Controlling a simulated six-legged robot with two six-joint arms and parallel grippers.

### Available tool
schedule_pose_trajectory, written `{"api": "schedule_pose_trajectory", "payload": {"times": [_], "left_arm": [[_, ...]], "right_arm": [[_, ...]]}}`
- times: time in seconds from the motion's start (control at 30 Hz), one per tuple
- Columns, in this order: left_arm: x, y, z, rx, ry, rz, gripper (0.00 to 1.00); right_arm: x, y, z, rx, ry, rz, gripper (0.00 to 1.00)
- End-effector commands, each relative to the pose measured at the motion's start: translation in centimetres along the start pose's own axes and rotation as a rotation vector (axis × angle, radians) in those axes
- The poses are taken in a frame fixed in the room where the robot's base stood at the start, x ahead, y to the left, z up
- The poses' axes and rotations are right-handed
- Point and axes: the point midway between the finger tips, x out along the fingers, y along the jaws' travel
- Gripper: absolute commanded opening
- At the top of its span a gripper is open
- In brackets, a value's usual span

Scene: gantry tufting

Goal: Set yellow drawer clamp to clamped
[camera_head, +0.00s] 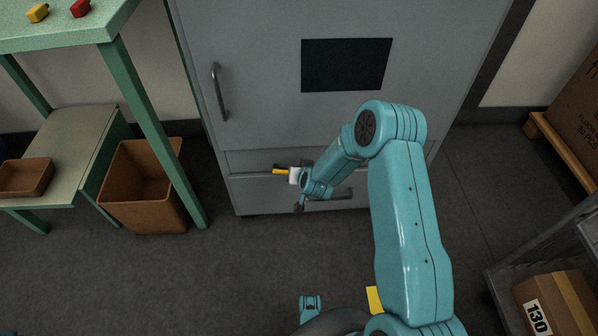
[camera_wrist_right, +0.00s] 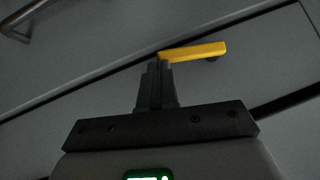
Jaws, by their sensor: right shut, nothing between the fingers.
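The yellow drawer clamp (camera_head: 282,171) is a small yellow lever on the grey cabinet's lower front, by the seam above the drawer. It points left from a pale block (camera_head: 295,175) in the head view. In the head view my right wrist partly hides the drawer. My left gripper is not in view.
The grey cabinet (camera_head: 260,110) has a vertical door handle (camera_head: 219,92) and a drawer handle (camera_head: 335,198) low down. A green table (camera_head: 75,38) and a brown bin (camera_head: 145,190) stand on the left. A cardboard box (camera_head: 556,305) is at lower right.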

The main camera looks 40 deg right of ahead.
Motion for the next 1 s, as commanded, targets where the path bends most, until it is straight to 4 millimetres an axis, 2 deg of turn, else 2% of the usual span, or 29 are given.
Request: {"api": "schedule_pose_trajectory", "payload": {"times": [0.57,1.0], "left_arm": [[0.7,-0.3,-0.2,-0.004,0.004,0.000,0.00],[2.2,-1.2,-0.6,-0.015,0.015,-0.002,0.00]], "right_arm": [[0.6,0.4,0.6,0.000,0.000,0.001,0.00],[2.0,0.9,2.0,0.000,0.001,0.001,0.00]]}}
